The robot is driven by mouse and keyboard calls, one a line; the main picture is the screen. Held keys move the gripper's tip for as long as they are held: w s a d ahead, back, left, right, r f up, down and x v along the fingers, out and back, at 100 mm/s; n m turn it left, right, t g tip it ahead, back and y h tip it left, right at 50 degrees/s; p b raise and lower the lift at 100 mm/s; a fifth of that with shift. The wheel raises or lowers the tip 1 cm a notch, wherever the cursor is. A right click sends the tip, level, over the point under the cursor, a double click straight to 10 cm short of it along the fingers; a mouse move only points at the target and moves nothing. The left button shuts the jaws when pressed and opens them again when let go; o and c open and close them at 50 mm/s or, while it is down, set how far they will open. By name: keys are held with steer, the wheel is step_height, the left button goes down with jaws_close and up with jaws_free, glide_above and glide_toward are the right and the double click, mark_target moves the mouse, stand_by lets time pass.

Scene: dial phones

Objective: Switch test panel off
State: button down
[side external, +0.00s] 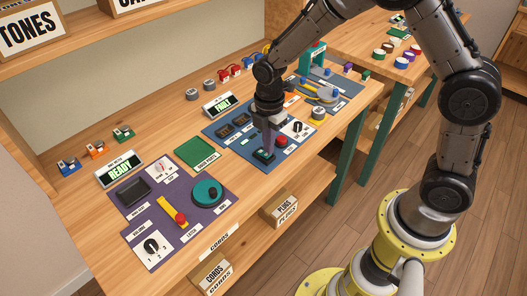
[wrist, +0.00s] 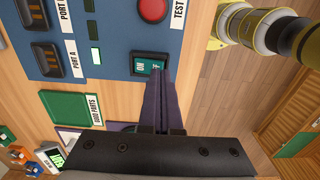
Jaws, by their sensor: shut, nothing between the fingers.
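The blue test panel (side external: 222,128) lies on the wooden bench, with a display (side external: 222,105) behind it that reads FAULT. A green rocker switch (wrist: 143,62) in a dark frame sits at the panel's front edge, with ON readable on its left part. The lettering on its right part is partly covered by my fingers. My gripper (wrist: 158,72) is shut and empty, pointing down with its purple fingertips at the switch's right part. They look to be touching it or just above; I cannot tell which. In the side view my gripper (side external: 268,150) hides part of the switch.
A red button (side external: 281,141) and a white dial plate (side external: 298,129) sit close to the switch. A green GOOD PARTS tray (side external: 194,151) lies to the left. Further left is a purple panel (side external: 142,217) with a READY display (side external: 119,170).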

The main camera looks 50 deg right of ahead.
steer(key=shift+f, duration=0.8)
stand_by(0.4)
steer(key=shift+r, duration=3.5)
step_height(320, 180, up, 7)
steer(key=t, duration=0.2)
glide_above(272, 155)
steer(key=s+d+r+m+t, duration=0.2)
steer(key=s+d+r+m, duration=0.15)
steer(key=s+r, duration=0.45)
steer(key=s+d+m+t, duration=0.1)
steer(key=s+m, duration=1.3)
steer(key=shift+f+t, duration=0.2)
steer(key=shift+t, duration=0.1)
